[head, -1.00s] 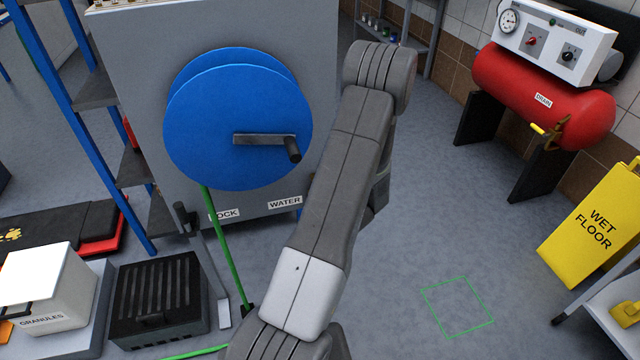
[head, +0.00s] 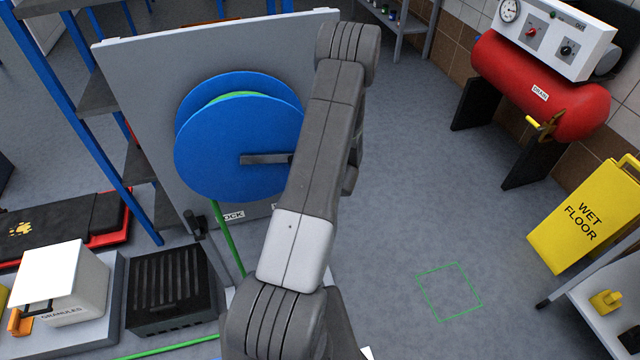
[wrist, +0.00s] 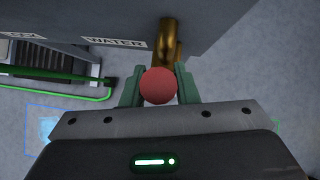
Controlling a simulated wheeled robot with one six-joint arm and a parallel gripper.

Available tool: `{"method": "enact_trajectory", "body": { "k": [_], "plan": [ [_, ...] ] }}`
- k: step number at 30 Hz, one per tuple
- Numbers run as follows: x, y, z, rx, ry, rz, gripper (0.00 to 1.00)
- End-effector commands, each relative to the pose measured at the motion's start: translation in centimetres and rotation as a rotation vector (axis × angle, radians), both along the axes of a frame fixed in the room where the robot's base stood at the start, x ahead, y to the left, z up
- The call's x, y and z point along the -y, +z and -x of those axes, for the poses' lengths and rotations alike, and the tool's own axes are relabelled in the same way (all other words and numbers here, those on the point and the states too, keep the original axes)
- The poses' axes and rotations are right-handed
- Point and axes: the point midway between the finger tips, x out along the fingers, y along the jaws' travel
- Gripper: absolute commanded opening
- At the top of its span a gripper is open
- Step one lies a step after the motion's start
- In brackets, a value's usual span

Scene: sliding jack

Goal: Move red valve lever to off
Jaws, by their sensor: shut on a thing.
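In the wrist view, a round red knob (wrist: 158,86) sits between the two green fingers of my gripper (wrist: 158,90), which is shut on it. It appears to be the end of the red valve lever; its stem is hidden. Brass valve metal (wrist: 171,42) shows just beyond the knob, beside the grey cabinet panel (wrist: 190,18) and near its WATER label (wrist: 116,42). In the head view, the grey cabinet (head: 130,90) carries a blue hose reel (head: 225,160). My arm hides the valve, the lever and my gripper there.
The reel's crank (head: 265,159) is close to my arm. A black slatted box (head: 170,290) and a GRANULES box (head: 75,290) stand at lower left. A red tank (head: 530,90) and a yellow wet floor sign (head: 585,215) are at right. Floor between is clear.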

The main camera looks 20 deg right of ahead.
Motion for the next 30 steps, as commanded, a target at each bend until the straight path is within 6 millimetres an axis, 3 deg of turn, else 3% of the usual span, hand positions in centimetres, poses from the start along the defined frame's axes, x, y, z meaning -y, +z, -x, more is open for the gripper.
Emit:
{"method": "enact_trajectory", "body": {
  "k": [18, 19, 22, 30],
  "plan": [
    [0.03, 0.02, -0.19, -0.020, -0.002, 0.000, 0.00],
    [0.02, 0.03, -0.20, -0.020, -0.002, 0.000, 0.29],
    [0.01, 0.02, -0.17, -0.020, -0.001, 0.000, 0.49],
    [0.01, 0.01, -0.06, -0.021, -0.001, 0.001, 0.49]
  ]
}}
